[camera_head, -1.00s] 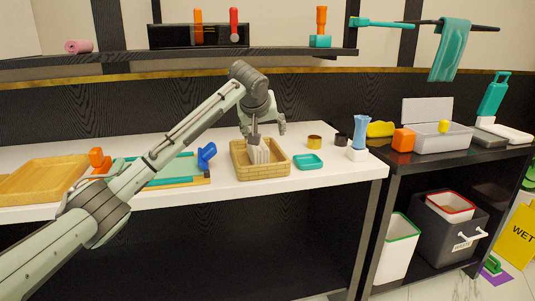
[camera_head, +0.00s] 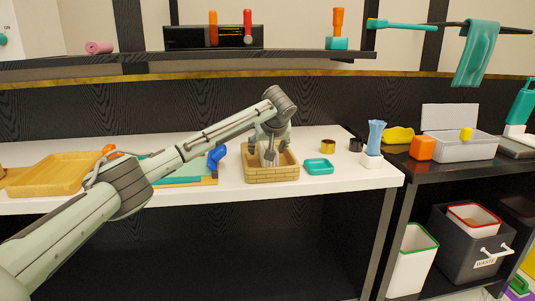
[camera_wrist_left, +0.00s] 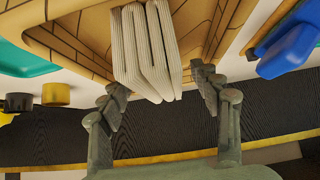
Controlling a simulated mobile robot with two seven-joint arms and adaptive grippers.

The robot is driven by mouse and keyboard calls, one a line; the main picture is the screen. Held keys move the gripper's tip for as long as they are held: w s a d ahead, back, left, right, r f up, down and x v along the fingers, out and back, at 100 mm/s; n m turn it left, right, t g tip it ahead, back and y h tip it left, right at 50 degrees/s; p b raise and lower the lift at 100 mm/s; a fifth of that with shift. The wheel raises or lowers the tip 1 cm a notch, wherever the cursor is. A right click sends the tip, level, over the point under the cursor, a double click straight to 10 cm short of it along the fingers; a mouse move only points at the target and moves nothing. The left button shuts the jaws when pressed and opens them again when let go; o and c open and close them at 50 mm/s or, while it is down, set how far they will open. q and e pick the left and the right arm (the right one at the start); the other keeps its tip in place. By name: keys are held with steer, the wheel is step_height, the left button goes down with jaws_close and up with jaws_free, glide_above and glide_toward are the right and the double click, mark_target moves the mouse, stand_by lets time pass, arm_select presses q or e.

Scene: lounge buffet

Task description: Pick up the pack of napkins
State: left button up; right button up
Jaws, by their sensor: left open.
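The pack of napkins is a white, ribbed, folded bundle (camera_wrist_left: 148,50) standing in a woven tan basket (camera_head: 271,175) on the white counter. The basket wall also shows in the left wrist view (camera_wrist_left: 85,30). My left gripper (camera_head: 270,147) is over the basket, pointing down, with its fingers low at the napkins. In the left wrist view my left gripper (camera_wrist_left: 161,84) is open, one finger on each side of the napkins, with visible gaps. In the head view the arm and fingers partly hide the napkins. My right gripper is not in view.
A teal dish (camera_head: 319,167) is close to the basket's right side. A blue-handled item (camera_head: 216,158) and a wooden tray (camera_head: 55,175) are to the left. A white holder with blue items (camera_head: 374,145) stands near the counter's right end. A shelf (camera_head: 200,57) runs above.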

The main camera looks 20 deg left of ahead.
mark_target(265, 144)
arm_select(q)
steer(key=shift+w+a+f, duration=0.1)
steer(key=shift+w+f, duration=0.1)
steer(key=shift+f, duration=0.05)
steer(key=shift+c, duration=0.3)
steer(key=c, duration=1.3)
steer(key=shift+r, duration=0.45)
steer(key=r, duration=0.3)
steer(key=shift+s+a+r, duration=0.3)
steer(key=shift+r, duration=0.05)
steer(key=shift+s+a+r+b, duration=0.2)
steer(key=shift+s+a+r, duration=0.9)
steer(key=shift+s, duration=0.35)
steer(key=shift+s+a+r+b, duration=0.25)
steer(key=shift+s+a+r, duration=0.8)
steer(key=shift+s, duration=0.35)
steer(key=shift+s+a+r+b, duration=0.2)
steer(key=shift+s+a+r, duration=0.9)
steer(key=shift+s, duration=0.35)
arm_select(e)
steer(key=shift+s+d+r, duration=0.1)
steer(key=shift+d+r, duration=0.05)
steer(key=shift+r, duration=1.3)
